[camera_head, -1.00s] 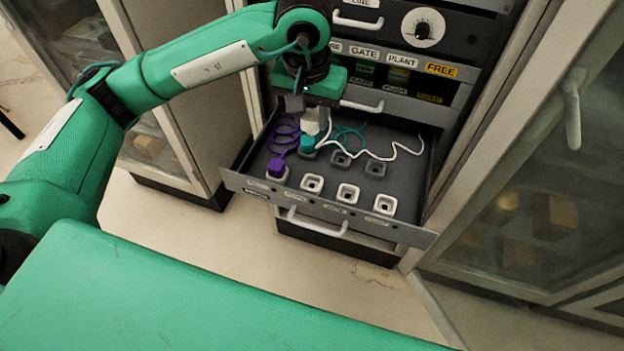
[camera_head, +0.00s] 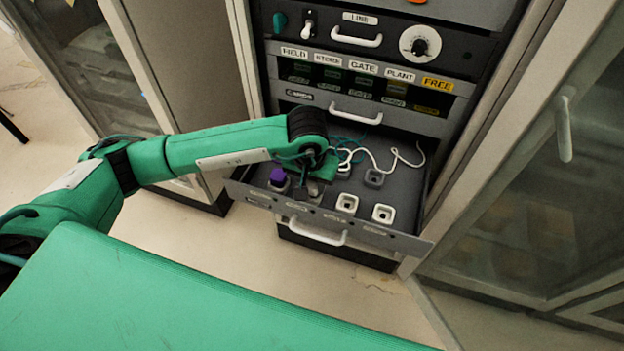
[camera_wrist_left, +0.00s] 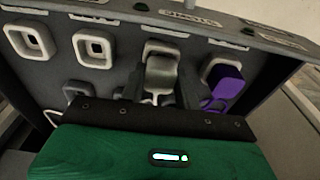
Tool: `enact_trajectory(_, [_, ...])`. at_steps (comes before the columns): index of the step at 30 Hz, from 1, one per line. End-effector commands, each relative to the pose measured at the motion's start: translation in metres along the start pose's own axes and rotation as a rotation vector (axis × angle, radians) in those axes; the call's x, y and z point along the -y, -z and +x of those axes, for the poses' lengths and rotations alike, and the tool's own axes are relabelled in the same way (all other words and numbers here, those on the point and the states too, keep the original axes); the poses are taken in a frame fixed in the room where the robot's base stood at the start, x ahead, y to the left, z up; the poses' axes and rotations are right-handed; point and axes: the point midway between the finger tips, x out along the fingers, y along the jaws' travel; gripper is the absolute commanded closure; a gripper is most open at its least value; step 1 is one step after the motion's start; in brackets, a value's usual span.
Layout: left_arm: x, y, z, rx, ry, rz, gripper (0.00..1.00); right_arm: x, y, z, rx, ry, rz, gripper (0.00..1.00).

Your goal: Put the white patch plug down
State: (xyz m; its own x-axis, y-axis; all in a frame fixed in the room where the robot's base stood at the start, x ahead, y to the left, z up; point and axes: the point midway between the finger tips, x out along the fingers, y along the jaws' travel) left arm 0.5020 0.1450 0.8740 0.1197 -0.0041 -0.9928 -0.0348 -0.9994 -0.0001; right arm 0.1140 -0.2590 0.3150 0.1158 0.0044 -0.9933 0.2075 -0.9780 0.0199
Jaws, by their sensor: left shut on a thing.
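My left gripper (camera_head: 311,190) is over the front row of sockets in the open drawer (camera_head: 410,187). In the left wrist view its two dark fingers are shut on the white patch plug (camera_wrist_left: 160,76). The plug is right at a pale front-row socket (camera_wrist_left: 166,48), beside the socket with the purple plug (camera_wrist_left: 226,80). I cannot tell how far the white plug is seated. In the head view the arm hides the plug and most of that socket. A white cord (camera_head: 381,163) runs behind the gripper to the right. My right gripper is not in view.
Two empty pale sockets (camera_head: 347,203) (camera_head: 383,213) stand to the right in the front row, with dark sockets (camera_head: 374,178) behind. The labelled panel (camera_head: 365,80) rises behind the drawer. Glass-fronted cabinets flank it. The drawer's front wall (camera_head: 340,228) is close to the gripper.

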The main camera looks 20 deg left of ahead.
Motion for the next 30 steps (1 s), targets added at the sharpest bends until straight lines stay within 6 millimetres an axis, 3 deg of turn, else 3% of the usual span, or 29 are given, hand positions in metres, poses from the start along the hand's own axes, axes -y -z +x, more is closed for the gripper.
enact_trajectory(8, [0.000, 0.000, 0.002, -0.002, -0.001, 0.000, 0.91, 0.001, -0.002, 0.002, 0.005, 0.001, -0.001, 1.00])
enact_trajectory(17, [0.000, 0.000, 0.007, -0.002, 0.000, 0.000, 0.91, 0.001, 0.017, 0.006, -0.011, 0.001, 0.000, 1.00])
enact_trajectory(18, [0.000, 0.000, 0.007, -0.002, 0.000, 0.000, 0.66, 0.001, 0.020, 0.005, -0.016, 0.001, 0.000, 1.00])
enact_trajectory(21, [0.000, 0.000, 0.006, -0.002, 0.000, 0.000, 0.46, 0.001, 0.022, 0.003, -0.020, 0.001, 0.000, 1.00])
enact_trajectory(30, [0.000, 0.000, 0.005, -0.001, 0.000, 0.000, 0.46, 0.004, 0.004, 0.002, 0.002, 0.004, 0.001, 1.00])
